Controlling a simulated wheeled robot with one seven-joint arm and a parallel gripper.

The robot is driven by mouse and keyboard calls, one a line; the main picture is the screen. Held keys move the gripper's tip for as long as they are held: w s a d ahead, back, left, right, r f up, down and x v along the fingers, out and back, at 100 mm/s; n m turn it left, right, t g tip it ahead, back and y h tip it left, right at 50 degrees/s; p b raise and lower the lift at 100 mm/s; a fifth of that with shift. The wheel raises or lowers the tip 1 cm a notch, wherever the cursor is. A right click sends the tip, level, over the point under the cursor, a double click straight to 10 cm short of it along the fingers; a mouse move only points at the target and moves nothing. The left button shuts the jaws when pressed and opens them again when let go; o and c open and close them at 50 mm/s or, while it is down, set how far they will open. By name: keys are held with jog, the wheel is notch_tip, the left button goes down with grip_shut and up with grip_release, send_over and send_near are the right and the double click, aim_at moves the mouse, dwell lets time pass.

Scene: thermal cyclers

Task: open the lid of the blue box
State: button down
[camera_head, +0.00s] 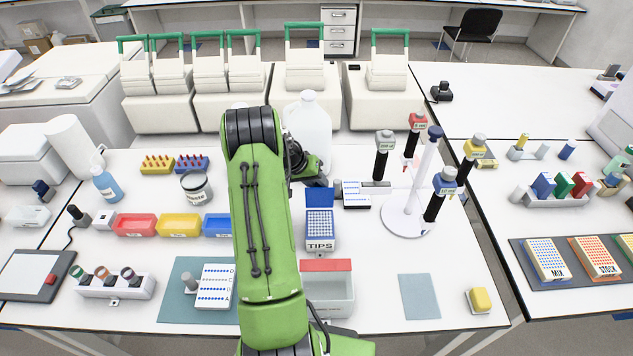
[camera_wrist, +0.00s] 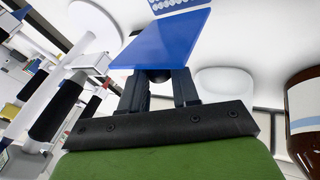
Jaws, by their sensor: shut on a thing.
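The blue box (camera_head: 320,243), a tip box marked TIPS, stands on the middle of the bench. Its blue lid (camera_head: 320,195) is raised at the back, and the rows of tips inside show. My gripper (camera_head: 317,181) is just behind the lid. In the wrist view my gripper (camera_wrist: 160,78) is shut on the blue lid (camera_wrist: 165,40), with the lid's panel at the fingertips and white tips beyond it. The exact contact is partly hidden by the lid.
A white rack (camera_head: 356,196) stands right of the lid, and a pipette stand (camera_head: 405,218) with several pipettes is farther right. A large white bottle (camera_head: 309,128) is behind. A red-topped box (camera_head: 326,290) is in front. Brown bottle (camera_wrist: 307,120) is close at the wrist view's right.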

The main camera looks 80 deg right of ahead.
jog(key=shift+w+d+f+n+y+p, duration=0.2)
jog(key=shift+d+y+p, duration=0.2)
jog(key=shift+d+y, duration=0.2)
jog(key=shift+w+d+f+n+y+p, duration=0.1)
jog(key=shift+d+n+y+p, duration=0.1)
jog(key=shift+d+y+p, duration=0.25)
jog(key=c, duration=0.8)
grip_release()
jog(key=b+v, duration=0.1)
jog(key=v, duration=1.5)
jog(key=shift+w+d+f, duration=0.1)
jog(key=shift+w+d, duration=0.1)
